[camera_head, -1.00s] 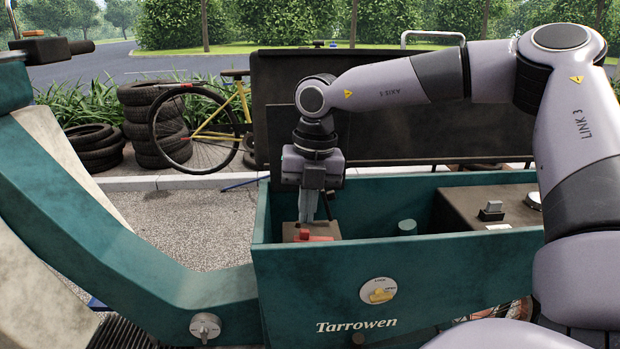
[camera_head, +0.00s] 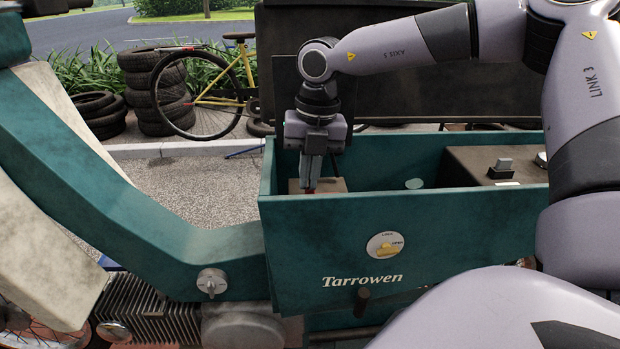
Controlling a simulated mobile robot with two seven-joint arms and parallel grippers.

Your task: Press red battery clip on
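The red battery clip shows only as a small patch of red (camera_head: 313,184) at my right gripper's fingertips, low behind the front wall of the teal box. Most of it is hidden by the fingers and the wall. My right gripper (camera_head: 310,186) points straight down into the box's left end, its fingers close together. I cannot tell whether they are shut on the clip or only touch it. A brown block (camera_head: 334,186), seemingly the battery, lies just beside and behind the fingertips. My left gripper is not in view.
The teal box's front wall (camera_head: 440,235) bears a yellow lock knob (camera_head: 387,247). Its dark lid (camera_head: 410,100) stands open behind my arm. A brown unit with a switch (camera_head: 502,168) fills the right end.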

